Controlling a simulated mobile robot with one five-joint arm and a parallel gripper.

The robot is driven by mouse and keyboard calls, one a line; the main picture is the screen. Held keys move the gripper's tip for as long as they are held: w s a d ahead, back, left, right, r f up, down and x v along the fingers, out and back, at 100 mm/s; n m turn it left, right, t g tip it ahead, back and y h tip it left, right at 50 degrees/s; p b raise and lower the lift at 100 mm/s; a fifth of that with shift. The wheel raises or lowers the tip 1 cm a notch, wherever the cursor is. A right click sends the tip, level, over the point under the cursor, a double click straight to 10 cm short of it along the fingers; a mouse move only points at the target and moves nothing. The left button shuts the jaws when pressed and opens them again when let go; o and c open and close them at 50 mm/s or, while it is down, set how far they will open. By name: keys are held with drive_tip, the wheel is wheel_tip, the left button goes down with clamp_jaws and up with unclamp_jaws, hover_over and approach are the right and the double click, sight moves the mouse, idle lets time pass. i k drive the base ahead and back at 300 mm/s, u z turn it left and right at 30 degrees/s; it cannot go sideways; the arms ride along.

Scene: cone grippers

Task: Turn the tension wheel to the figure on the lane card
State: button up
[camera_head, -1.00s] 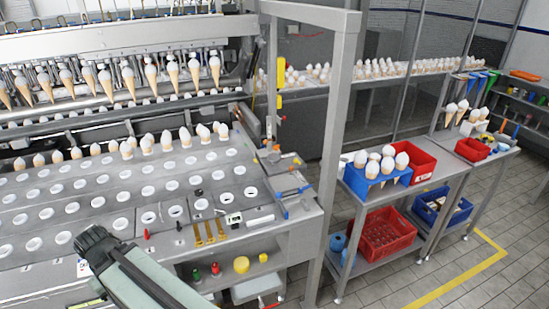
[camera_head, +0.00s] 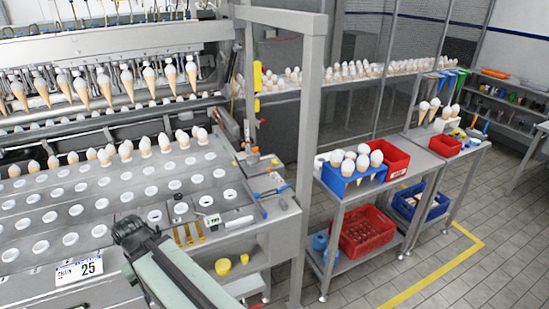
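A white card (camera_head: 80,268) with a blue top band lies on the front edge of the machine deck, just left of my arm. It shows a large 25 and a smaller word that looks like CHAIN. My gripper (camera_head: 128,229) is the dark end of my arm, low in the picture over the deck's front part. Its fingers cannot be made out, and nothing is seen held in it. I cannot pick out a tension wheel; my arm covers part of the deck front and the shelf below.
Several cones stand in the holed deck (camera_head: 97,203). Yellow strips (camera_head: 188,235), a small white labelled box (camera_head: 211,221) and a blue-handled tool (camera_head: 262,205) lie at its right end. A grey post (camera_head: 306,160) stands beyond. Right of it is a cart with a red crate (camera_head: 366,232).

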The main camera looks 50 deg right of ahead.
sight(252, 160)
drive_tip(key=z, duration=2.55)
drive_tip(key=k, duration=0.85)
drive_tip(key=u, duration=1)
drive_tip(key=i, duration=1)
